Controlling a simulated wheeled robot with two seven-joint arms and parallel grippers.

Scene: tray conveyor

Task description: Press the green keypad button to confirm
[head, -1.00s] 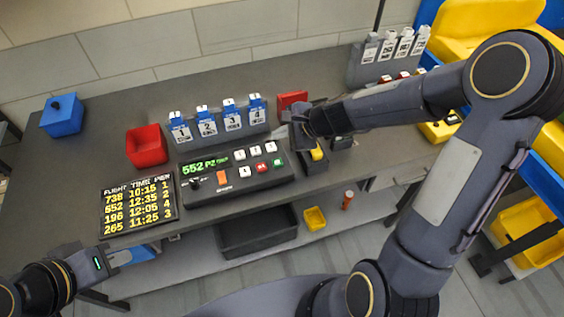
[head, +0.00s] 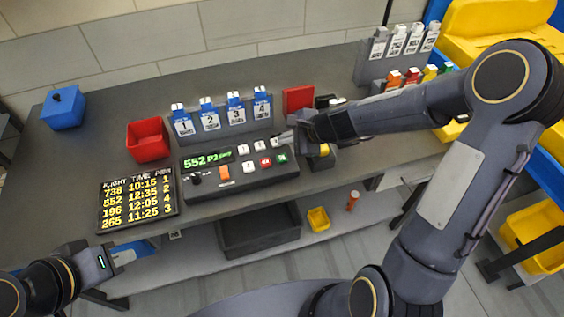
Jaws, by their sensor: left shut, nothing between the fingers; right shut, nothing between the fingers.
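The keypad console (head: 239,178) is a dark box on the grey table with a lit green display (head: 207,160). Its green button (head: 282,158) is at the right end of the lower button row, beside a red button (head: 265,162). White buttons (head: 244,150) sit around them. My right gripper (head: 281,138) is shut and empty, just above and behind the green button, near the console's back right corner. It appears apart from the button. My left gripper (head: 122,257) is shut and empty at the lower left, off the table's front edge.
A flight board (head: 137,201) lies left of the console. A red bin (head: 148,140) and a blue box (head: 63,108) stand at the back left. Blue numbered tags (head: 209,117) stand behind the console. A dark bin (head: 258,231) and a yellow bin (head: 318,219) are on the lower shelf.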

